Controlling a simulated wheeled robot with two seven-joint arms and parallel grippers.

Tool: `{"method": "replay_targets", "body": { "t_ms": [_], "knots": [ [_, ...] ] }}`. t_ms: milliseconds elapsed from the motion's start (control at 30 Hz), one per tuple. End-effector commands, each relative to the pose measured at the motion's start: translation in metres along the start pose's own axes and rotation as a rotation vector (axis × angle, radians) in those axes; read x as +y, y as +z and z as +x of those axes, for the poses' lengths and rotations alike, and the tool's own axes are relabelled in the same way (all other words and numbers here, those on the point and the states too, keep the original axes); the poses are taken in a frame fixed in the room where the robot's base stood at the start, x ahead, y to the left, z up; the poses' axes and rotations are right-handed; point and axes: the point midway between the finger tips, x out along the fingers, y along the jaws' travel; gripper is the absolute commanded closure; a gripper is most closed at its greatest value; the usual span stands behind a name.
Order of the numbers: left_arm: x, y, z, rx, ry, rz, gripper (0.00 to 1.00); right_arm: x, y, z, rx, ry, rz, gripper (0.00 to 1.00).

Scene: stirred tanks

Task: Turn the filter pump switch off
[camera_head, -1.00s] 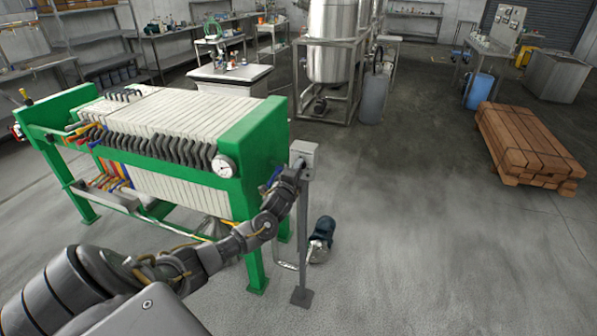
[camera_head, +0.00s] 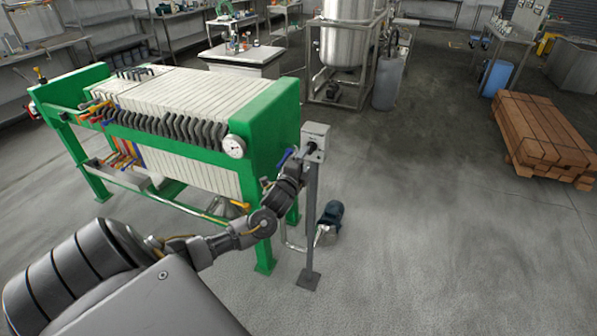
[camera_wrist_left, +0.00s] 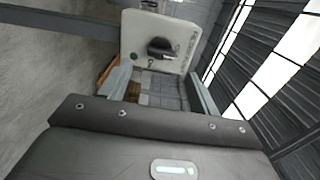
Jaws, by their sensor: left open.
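The filter pump switch is a light grey box (camera_head: 316,130) on top of a thin grey post beside the green filter press. In the left wrist view its face shows a black rotary knob (camera_wrist_left: 160,48) and small print too blurred to read. My left gripper (camera_head: 302,160) is beside the box, on its near left side, and apart from the knob. In the left wrist view the open, empty fingers (camera_wrist_left: 158,88) point at the lower part of the box face, with the knob just beyond them. My right gripper is out of view.
The green filter press (camera_head: 268,125) with its pale plates stands close at left. A small dark pump (camera_head: 329,222) sits on the floor by the post (camera_head: 311,220). Timber (camera_head: 542,140) lies at right. The floor between is clear.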

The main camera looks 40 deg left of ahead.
Motion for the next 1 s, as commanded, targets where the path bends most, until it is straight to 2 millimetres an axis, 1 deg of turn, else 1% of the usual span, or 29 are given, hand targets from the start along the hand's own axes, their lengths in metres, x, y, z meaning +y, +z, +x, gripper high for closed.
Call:
{"method": "replay_targets", "body": {
  "t_ms": [33,100,200,300,467,1000],
  "knots": [
    [0.003,0.0,-0.011,0.003,0.0,-0.001,0.38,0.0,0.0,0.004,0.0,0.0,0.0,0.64],
    [0.002,0.0,-0.023,0.001,0.001,0.0,0.38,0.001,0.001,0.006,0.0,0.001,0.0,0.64],
    [0.002,0.0,-0.036,0.002,0.0,0.0,0.38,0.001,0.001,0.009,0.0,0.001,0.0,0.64],
    [0.001,0.0,-0.044,0.001,0.0,0.0,0.38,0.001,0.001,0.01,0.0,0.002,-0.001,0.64],
    [0.0,0.0,-0.049,0.0,0.0,0.0,0.38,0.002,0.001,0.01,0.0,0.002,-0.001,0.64],
    [0.0,0.0,-0.048,0.0,0.0,-0.011,0.38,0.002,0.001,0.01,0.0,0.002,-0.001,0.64]
  ]
}}
